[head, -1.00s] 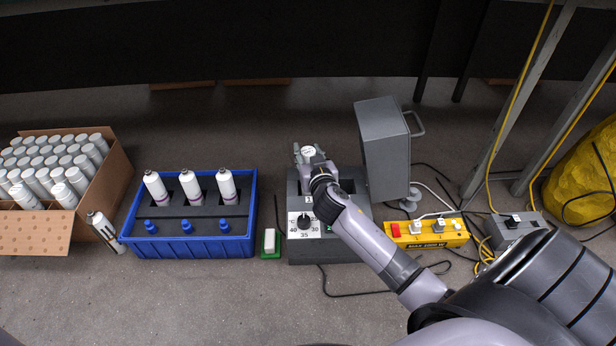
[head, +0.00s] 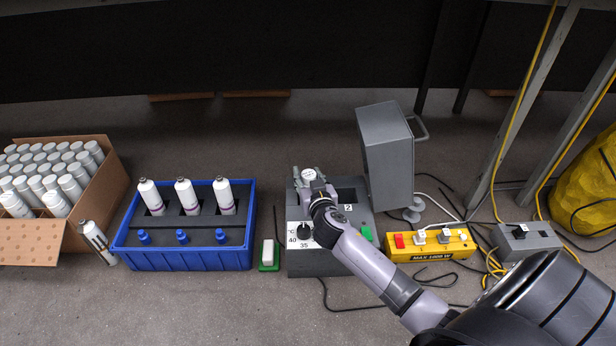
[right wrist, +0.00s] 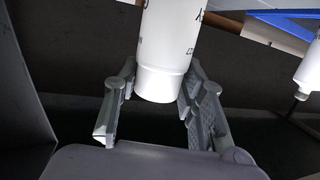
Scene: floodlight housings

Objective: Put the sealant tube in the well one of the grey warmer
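The sealant tube is white and shows its pale round end (head: 309,174) in the head view. In the right wrist view its body (right wrist: 167,50) runs up between the fingers. My right gripper (head: 309,178) is over the back left of the grey warmer (head: 300,262), its fingers on both sides of the tube. In the right wrist view the gripper (right wrist: 162,85) looks closed on the tube. The tube stands about upright at the left well, whose opening and label are hidden. The well marked 2 (head: 347,195) is empty. My left gripper is not in view.
A blue crate (head: 185,262) with three white tubes stands left. A carton of tubes (head: 25,243) and a single tube (head: 97,242) are farther left. A tall grey housing (head: 385,160) stands close behind right of the warmer. A yellow power strip (head: 430,255) and cables lie right.

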